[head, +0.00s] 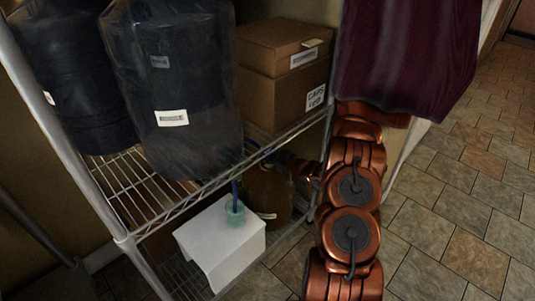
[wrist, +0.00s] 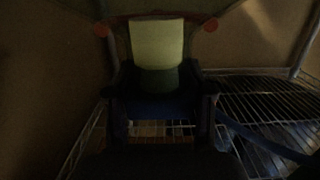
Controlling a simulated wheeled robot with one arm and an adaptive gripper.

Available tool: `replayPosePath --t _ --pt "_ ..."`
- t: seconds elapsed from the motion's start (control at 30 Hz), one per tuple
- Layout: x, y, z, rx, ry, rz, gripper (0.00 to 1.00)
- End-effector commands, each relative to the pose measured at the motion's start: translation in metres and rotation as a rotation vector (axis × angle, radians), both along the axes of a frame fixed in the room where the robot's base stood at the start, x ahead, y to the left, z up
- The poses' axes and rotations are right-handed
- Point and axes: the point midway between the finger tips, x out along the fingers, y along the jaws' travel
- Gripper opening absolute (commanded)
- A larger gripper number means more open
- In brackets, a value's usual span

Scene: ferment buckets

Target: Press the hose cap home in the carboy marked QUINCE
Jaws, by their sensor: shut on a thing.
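My gripper (wrist: 158,85) is shut on a pale green piece (wrist: 157,42), which appears to be the hose cap, with dark blue below it in the dim wrist view. In the head view my arm reaches into the lower bay of the wire rack, and the gripper is mostly hidden behind the shelf edge. A brown carboy (head: 267,195) stands there, close to my gripper, with a label too small to read. I cannot tell whether it is marked QUINCE, or whether the cap touches its mouth.
A teal cup (head: 235,210) with a blue hose stands on a white block (head: 220,243). Dark wrapped vessels (head: 185,95) and cardboard boxes (head: 283,95) fill the upper shelf. The rack's front edge (head: 190,202) crosses above the lower bay. Tiled floor (head: 460,190) is clear at right.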

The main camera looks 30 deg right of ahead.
Motion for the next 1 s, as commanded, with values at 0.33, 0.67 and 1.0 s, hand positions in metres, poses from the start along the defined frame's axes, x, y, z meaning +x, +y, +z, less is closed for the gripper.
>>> replayPosePath --t 0.33,0.67,1.0 --pt "0.000 0.000 -0.001 0.001 0.001 0.001 0.64" --pt "0.000 0.000 0.001 0.000 -0.001 0.000 0.82" --pt "-0.012 -0.004 0.003 0.000 -0.002 -0.001 0.82"
